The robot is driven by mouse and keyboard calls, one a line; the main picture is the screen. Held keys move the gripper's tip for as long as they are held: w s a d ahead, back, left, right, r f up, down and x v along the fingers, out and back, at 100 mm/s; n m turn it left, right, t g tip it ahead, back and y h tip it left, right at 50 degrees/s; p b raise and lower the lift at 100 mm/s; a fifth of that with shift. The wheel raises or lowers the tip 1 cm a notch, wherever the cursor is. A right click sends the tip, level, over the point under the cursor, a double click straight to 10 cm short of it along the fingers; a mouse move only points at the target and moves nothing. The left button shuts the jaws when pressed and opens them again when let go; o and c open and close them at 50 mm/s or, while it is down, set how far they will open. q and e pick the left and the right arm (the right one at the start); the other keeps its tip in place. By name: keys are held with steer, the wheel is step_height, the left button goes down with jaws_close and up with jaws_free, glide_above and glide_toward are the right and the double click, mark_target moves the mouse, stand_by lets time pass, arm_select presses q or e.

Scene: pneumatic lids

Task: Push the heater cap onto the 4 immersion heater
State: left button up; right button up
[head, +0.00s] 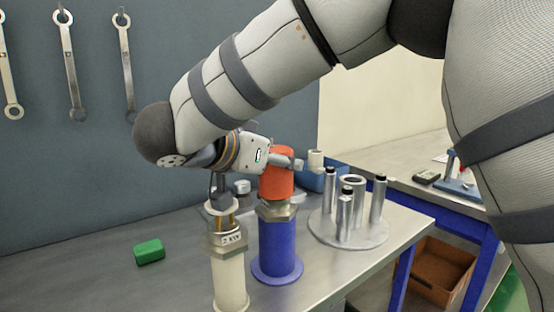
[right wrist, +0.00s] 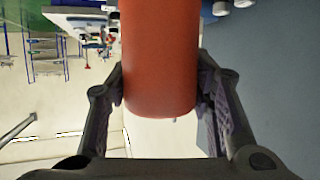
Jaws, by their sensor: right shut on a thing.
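The orange-red heater cap (head: 276,182) is a cylinder. It stands upright over the metal hex collar (head: 277,211) of a heater on a blue flanged stand (head: 278,250). I cannot tell whether the cap touches the collar or sits on it, and no number shows on this heater. My right gripper (head: 285,160) is shut on the cap from the sides. In the right wrist view the cap (right wrist: 160,60) fills the space between both fingers. A second heater, marked 2 kW (head: 228,240), stands on a white stand (head: 229,282) to the left. My left gripper is not in view.
A round metal plate (head: 325,232) with several upright posts stands to the right on the bench (head: 180,285). A green block (head: 149,252) lies at the left. A blue bin (head: 312,180) is behind. Wrenches (head: 70,65) hang on the wall.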

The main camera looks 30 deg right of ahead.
mark_target(277, 181)
steer(key=shift+w+d+f, duration=0.1)
steer(key=shift+d+f, duration=0.1)
steer(key=shift+f, duration=1.75)
stand_by(0.6)
steer(key=o, duration=1.2)
steer(key=shift+n, duration=0.3)
steer(key=v, duration=0.4)
steer(key=r+v, duration=0.1)
steer(key=v, duration=0.3)
steer(key=d+r+v, duration=0.1)
steer(key=v, duration=0.3)
steer(key=shift+a+r, duration=0.35)
steer(key=shift+r, duration=0.05)
steer(key=shift+a+r+m, duration=0.25)
steer(key=shift+r+m, duration=0.15)
steer(key=shift+s, duration=0.2)
